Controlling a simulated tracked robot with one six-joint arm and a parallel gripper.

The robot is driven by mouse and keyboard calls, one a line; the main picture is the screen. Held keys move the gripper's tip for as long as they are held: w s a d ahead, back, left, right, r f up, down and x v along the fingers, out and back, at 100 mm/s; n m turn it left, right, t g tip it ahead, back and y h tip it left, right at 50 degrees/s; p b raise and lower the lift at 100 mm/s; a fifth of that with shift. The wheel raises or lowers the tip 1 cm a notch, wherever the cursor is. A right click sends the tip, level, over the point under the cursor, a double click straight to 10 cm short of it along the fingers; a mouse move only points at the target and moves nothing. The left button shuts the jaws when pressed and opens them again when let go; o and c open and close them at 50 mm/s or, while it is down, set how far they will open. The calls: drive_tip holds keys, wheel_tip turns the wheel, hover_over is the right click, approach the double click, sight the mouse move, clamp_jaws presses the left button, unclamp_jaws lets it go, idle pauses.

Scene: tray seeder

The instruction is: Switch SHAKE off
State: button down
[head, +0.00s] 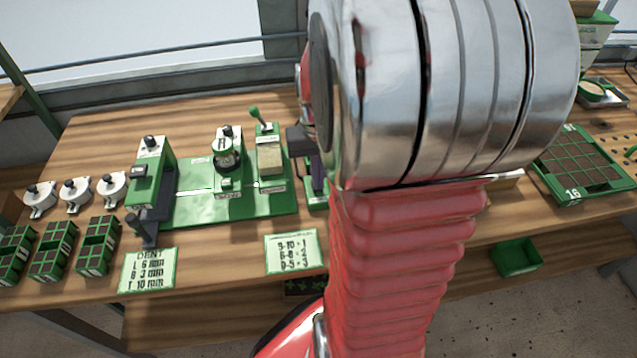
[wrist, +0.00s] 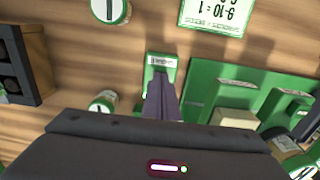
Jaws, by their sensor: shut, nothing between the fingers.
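A small green box with a white label (wrist: 163,61) lies under my gripper (wrist: 161,88) in the wrist view. The label is too small to read, so I cannot tell whether this is SHAKE. The gripper's fingers are together and empty, and they cover the lower part of the box. I cannot tell whether they touch it. In the head view the green box (head: 316,202) shows just right of the large green machine base (head: 200,207), partly hidden by my gripper (head: 318,186) and arm. The switch position is hidden.
Two round green-and-white parts (wrist: 110,9) (wrist: 103,101) stand left of the box in the wrist view. A number card (head: 293,252) lies in front of the machine. A lever (head: 256,114) rises at its back. A seed tray (head: 580,165) lies far right. My arm blocks the middle.

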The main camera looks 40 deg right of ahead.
drive_tip(key=shift+f, duration=0.7)
idle(1.0)
drive_tip(key=shift+r, duration=0.1)
wheel_tip(320, 180, up, 7)
idle(1.1)
drive_tip(key=shift+w, duration=0.1)
idle(0.4)
drive_tip(key=shift+f, duration=0.4)
drive_tip(key=s+a+r+n+t, duration=0.2)
drive_tip(key=a+r+n, duration=0.1)
drive_tip(key=a, duration=0.8)
drive_tip(key=s+a+r+n+t, duration=0.2)
drive_tip(key=a+r, duration=0.3)
drive_tip(key=a, duration=0.6)
drive_tip(key=shift+a+r+n+t, duration=0.35)
drive_tip(key=shift+a+n+t, duration=0.05)
drive_tip(key=shift+n+t, duration=0.45)
drive_tip(key=shift+s, duration=0.1)
